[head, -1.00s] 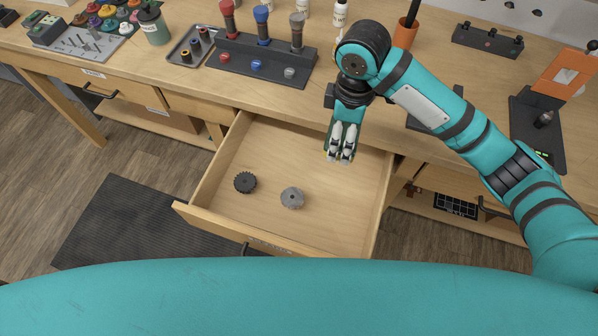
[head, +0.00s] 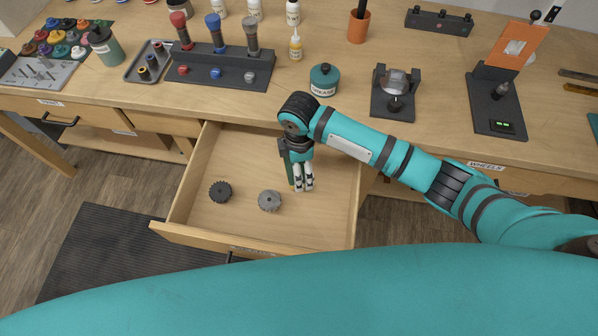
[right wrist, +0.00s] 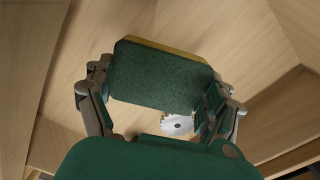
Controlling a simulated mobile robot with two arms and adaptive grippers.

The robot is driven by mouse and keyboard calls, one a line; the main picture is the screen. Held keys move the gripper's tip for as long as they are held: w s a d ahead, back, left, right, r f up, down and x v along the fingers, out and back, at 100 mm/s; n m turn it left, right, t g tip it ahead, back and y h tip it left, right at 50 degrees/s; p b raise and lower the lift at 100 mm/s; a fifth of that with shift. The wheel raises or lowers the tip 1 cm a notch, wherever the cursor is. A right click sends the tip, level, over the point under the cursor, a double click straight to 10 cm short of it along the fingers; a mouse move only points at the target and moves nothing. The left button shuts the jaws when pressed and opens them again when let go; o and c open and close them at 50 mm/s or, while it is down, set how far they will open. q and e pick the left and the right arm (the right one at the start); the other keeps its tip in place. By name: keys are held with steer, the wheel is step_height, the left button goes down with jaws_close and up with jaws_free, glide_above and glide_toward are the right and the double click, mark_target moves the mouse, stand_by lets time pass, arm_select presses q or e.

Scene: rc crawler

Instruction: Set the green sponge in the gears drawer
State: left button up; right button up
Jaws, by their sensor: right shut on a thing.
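The gears drawer (head: 325,222) is pulled open below the workbench. A dark gear (head: 220,191) and a grey gear (head: 269,201) lie on its floor. My right gripper (head: 303,188) reaches down into the drawer space, right of the grey gear. In the right wrist view it is shut on the green sponge (right wrist: 160,77), which has a yellow layer along its far edge. Part of a gear (right wrist: 177,124) shows below the sponge there. In the head view the sponge is mostly hidden by the gripper. My left gripper is not in view.
On the bench behind the drawer stand a tool rack (head: 222,70), a grease jar (head: 324,79) and a black fixture (head: 394,92). An orange-topped stand (head: 497,100) is at the right. The drawer's right part is free of gears.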

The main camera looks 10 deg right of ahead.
steer(key=shift+f, duration=2.25)
steer(key=shift+f, duration=0.1)
steer(key=o, duration=0.8)
step_height(320, 180, up, 12)
steer(key=shift+s+r, duration=0.1)
steer(key=shift+r, duration=0.05)
